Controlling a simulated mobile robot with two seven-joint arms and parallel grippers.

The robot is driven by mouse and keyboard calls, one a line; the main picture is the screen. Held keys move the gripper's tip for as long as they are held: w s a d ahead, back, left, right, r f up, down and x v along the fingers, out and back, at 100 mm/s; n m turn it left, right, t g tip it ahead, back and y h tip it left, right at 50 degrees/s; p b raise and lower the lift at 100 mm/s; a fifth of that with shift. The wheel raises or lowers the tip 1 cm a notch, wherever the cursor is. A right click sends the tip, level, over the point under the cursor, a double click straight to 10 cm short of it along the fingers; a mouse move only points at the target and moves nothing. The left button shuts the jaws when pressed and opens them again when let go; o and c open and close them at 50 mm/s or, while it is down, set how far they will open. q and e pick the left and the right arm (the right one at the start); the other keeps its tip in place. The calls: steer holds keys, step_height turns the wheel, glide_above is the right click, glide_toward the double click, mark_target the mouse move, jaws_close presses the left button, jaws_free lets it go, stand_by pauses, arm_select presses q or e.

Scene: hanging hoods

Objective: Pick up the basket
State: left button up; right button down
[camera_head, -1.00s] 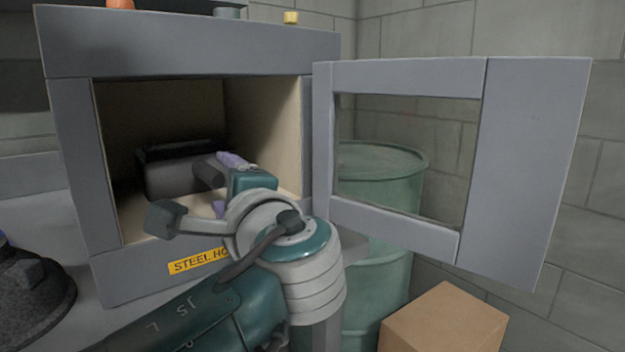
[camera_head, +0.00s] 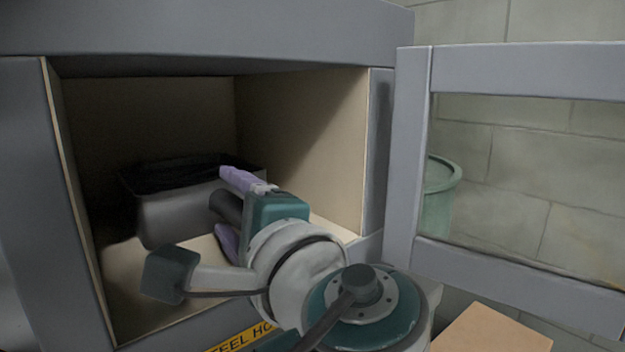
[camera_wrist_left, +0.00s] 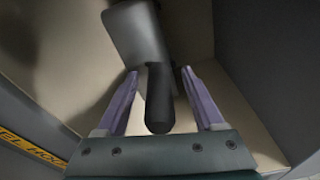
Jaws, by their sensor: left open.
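The basket (camera_head: 180,218) is a grey, dark-rimmed container standing inside the open hood, toward its back left. Its dark handle (camera_head: 226,206) points out toward the opening. In the left wrist view the basket (camera_wrist_left: 136,30) is at the top, and its handle (camera_wrist_left: 160,100) runs down between my purple fingers. My left gripper (camera_head: 232,210) reaches into the hood. Its two fingers stand apart on either side of the handle, with visible gaps in the wrist view (camera_wrist_left: 159,85). The lower finger is partly hidden in the head view. My right gripper is not in view.
The grey hood frame (camera_head: 215,35) surrounds the opening, with a pale side wall (camera_head: 300,135) right of my gripper. The windowed door (camera_head: 415,150) stands open to the right. A green barrel (camera_head: 440,190) and cardboard box (camera_head: 490,332) are beyond and below it.

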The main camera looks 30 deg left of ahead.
arm_select(q)
steer(key=shift+d+f, duration=0.1)
steer(key=shift+c, duration=0.2)
jaws_close()
stand_by(0.4)
stand_by(0.7)
